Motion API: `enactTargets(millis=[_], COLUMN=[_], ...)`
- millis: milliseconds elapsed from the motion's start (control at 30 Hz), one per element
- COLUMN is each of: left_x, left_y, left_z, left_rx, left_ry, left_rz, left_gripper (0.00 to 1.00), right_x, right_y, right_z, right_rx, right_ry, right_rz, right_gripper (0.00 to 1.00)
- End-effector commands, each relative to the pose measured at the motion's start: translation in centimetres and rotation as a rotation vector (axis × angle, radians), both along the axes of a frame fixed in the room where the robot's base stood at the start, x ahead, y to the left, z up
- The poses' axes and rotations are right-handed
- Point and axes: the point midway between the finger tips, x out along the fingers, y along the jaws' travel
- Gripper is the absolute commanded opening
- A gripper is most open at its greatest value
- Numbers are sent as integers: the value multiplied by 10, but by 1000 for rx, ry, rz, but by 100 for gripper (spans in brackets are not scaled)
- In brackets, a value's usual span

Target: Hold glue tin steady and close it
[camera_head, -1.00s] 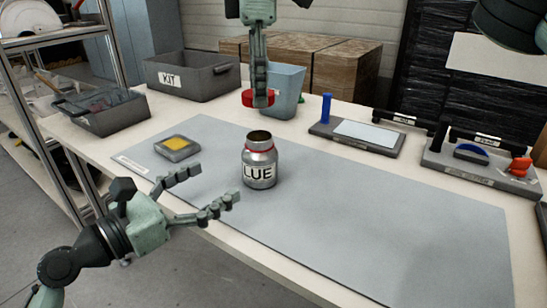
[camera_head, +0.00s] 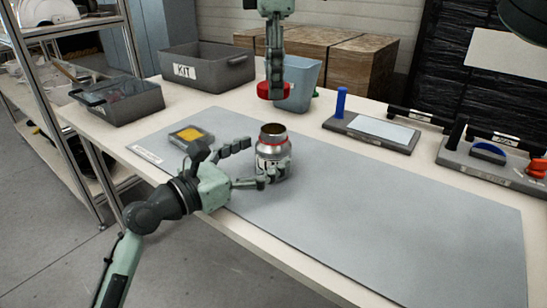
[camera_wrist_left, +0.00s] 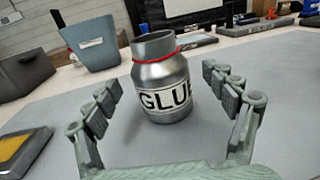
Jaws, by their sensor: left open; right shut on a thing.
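The glue tin (camera_head: 273,145) is a silver can with a red ring at its neck. It stands upright and open-mouthed on the grey mat (camera_head: 370,205). My left gripper (camera_head: 256,163) is open, with its fingers reaching toward the tin from either side. In the left wrist view the tin (camera_wrist_left: 160,82) stands ahead between the spread fingers (camera_wrist_left: 165,95), with gaps on both sides. My right gripper (camera_head: 273,85) hangs above the table behind the tin, shut on the red lid (camera_head: 270,90). Part of the lid is hidden by the fingers.
A blue-grey bin (camera_head: 300,85) stands behind the right gripper. A KIT crate (camera_head: 207,70) and a smaller grey tray (camera_head: 118,102) are at the back left. A yellow-topped pad (camera_head: 191,136) lies left of the tin. The mat's right part is clear.

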Motion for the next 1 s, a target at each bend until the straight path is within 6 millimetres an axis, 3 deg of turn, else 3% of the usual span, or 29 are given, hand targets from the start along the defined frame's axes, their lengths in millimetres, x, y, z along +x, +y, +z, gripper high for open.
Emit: enactTargets(millis=[200,600,1000], left_x=[18,22,22], left_y=[-18,-22,-22], left_z=[1,0,0], left_rx=[-3,-1,-1], left_ry=[0,0,0], left_rz=[1,1,1], left_gripper=[84,84,36], right_x=[0,0,0], right_y=[0,0,0], right_z=[0,0,0], right_rx=[0,0,0], right_ry=[0,0,0], right_rz=[0,0,0], right_gripper=[39,39,39])
